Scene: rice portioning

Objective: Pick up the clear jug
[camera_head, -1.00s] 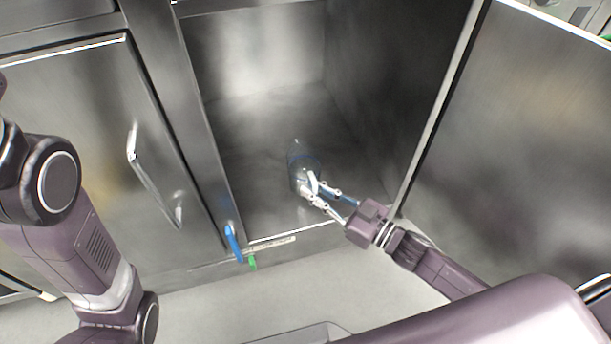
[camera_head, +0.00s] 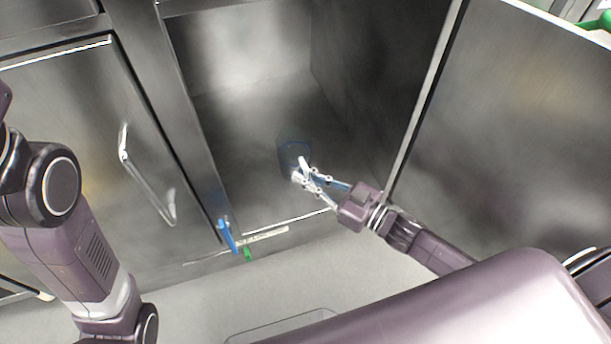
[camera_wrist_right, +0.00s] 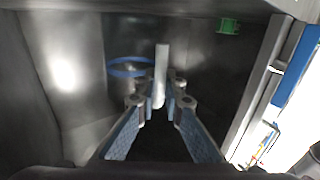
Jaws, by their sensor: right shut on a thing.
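The clear jug (camera_head: 291,150) is inside the open steel cabinet, a see-through vessel with a blue rim and a pale handle. In the right wrist view its blue rim (camera_wrist_right: 127,67) and upright whitish handle (camera_wrist_right: 161,72) show; the clear body is hard to make out. My right gripper (camera_head: 306,176) reaches in from the lower right and is shut on the jug's handle. In the right wrist view the fingertips (camera_wrist_right: 161,100) sit on both sides of the handle. My left arm is at the left of the head view; its gripper is out of the picture.
The cabinet floor (camera_head: 240,195) around the jug is bare. An open door (camera_head: 500,130) stands to the right, close to my right arm. A closed door with a handle (camera_head: 145,178) is at left. A blue clip (camera_head: 227,235) and green clip (camera_head: 247,254) hang at the front edge.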

